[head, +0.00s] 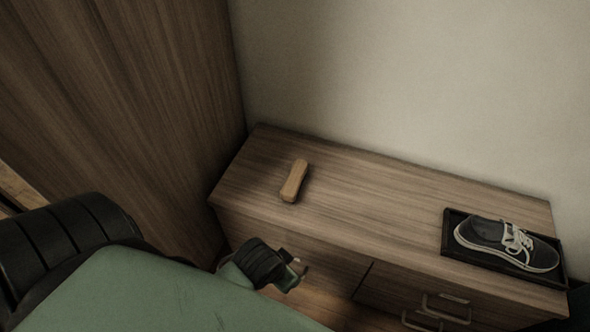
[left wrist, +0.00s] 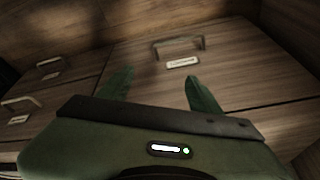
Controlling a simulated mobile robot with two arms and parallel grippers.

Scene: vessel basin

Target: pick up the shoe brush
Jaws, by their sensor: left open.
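The shoe brush (head: 294,181) is a tan wooden block lying on top of the low wooden cabinet (head: 380,196), toward its left end. My left gripper (head: 299,270) is in front of the cabinet, below the top and nearer to me than the brush, not touching it. In the left wrist view my left gripper (left wrist: 153,88) shows two green fingers spread apart with nothing between them. The brush is not in the left wrist view. My right gripper is in neither view.
A black tray (head: 452,231) holding a dark sneaker (head: 490,240) with white laces sits at the cabinet's right end. Drawer handles (head: 446,309) stick out in front; one handle (left wrist: 178,42) faces my left gripper. A tall wooden panel (head: 130,90) stands left. The cabinet top's middle is clear.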

